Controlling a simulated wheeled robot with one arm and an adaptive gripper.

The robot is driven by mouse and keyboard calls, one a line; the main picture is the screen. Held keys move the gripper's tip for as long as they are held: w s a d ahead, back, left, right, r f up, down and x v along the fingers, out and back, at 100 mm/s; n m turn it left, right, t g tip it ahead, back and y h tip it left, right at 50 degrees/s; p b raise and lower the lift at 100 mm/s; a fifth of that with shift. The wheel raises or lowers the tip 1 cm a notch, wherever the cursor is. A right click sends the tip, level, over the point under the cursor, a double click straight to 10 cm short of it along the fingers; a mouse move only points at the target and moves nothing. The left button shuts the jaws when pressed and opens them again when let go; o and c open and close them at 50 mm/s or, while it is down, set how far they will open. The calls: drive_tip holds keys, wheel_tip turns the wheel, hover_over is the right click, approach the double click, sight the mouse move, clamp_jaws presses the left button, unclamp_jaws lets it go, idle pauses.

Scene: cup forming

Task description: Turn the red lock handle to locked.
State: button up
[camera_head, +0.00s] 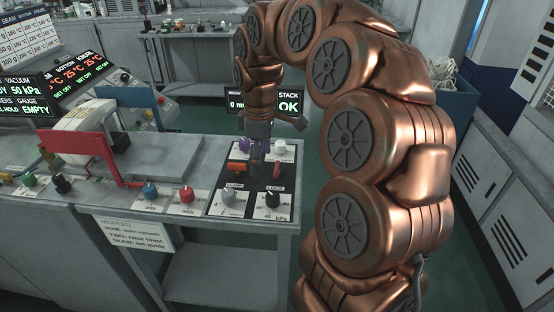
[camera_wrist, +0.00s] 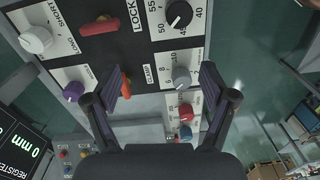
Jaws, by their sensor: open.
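The red lock handle (camera_head: 277,169) stands on the dark control panel, above the LOCK label in the head view. In the wrist view the red handle (camera_wrist: 99,26) lies at the top left, beside LOCK, beyond the fingertips. My gripper (camera_head: 256,168) points down over the panel, just left of the red handle in the head view. In the wrist view my gripper (camera_wrist: 160,82) has its fingers spread wide with nothing between them. An orange clamp handle (camera_wrist: 125,84) lies close to the left finger. I cannot tell the exact fingertip height.
A black dial (camera_head: 272,199) and a grey knob (camera_head: 228,196) sit at the panel's front. Blue (camera_head: 150,190) and red (camera_head: 186,194) knobs stand left. A red frame (camera_head: 75,143) is farther left.

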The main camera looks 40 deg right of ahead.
drive_tip(key=n, duration=0.1)
hover_over(277, 166)
drive_tip(key=shift+d+f+p, duration=0.1)
drive_tip(key=shift+f+p, duration=0.05)
drive_tip(key=shift+p, duration=0.2)
drive_tip(key=shift+f+p, duration=1.15)
drive_tip(key=shift+f, duration=2.7)
drive_tip(key=c, duration=1.2)
